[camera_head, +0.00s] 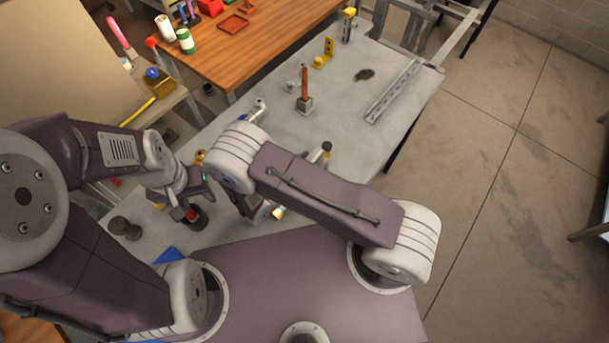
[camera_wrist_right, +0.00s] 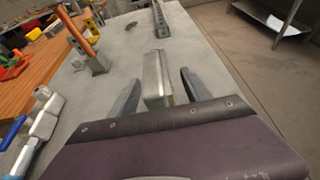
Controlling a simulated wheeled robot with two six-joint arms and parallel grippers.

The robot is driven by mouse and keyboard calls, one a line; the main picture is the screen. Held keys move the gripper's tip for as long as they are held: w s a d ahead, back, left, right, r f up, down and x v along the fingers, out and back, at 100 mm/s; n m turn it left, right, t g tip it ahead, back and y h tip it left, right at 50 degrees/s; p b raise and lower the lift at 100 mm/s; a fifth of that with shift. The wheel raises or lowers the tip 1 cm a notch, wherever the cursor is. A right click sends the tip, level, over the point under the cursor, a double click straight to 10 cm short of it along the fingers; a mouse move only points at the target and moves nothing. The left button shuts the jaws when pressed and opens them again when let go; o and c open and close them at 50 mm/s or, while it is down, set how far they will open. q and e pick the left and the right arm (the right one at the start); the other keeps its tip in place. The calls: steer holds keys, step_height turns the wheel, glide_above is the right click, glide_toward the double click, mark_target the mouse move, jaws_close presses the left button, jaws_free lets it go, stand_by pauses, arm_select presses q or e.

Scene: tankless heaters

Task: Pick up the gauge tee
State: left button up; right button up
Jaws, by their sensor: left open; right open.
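I cannot pick out the gauge tee for certain. My left gripper (camera_head: 182,207) is open above the near left of the grey bench, over a dark round piece with a red part (camera_head: 192,214); whether they touch is unclear. My right gripper (camera_wrist_right: 160,78) is open in the right wrist view, its two dark fingers apart. A grey metal block with a brassy edge (camera_wrist_right: 155,82) shows between these fingers; I cannot tell whether they touch it. In the head view my right arm hides most of the right gripper.
The grey bench (camera_head: 345,115) carries an orange rod on a square base (camera_head: 304,92), a yellow bracket (camera_head: 325,53), a long metal channel (camera_head: 393,90) and a silver valve (camera_wrist_right: 42,118). A wooden table (camera_head: 255,45) stands beyond. The bench between rod and channel is clear.

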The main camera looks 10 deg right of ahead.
steer(key=shift+a, duration=0.1)
jaws_close()
steer(key=shift+r, duration=0.1)
stand_by(1.1)
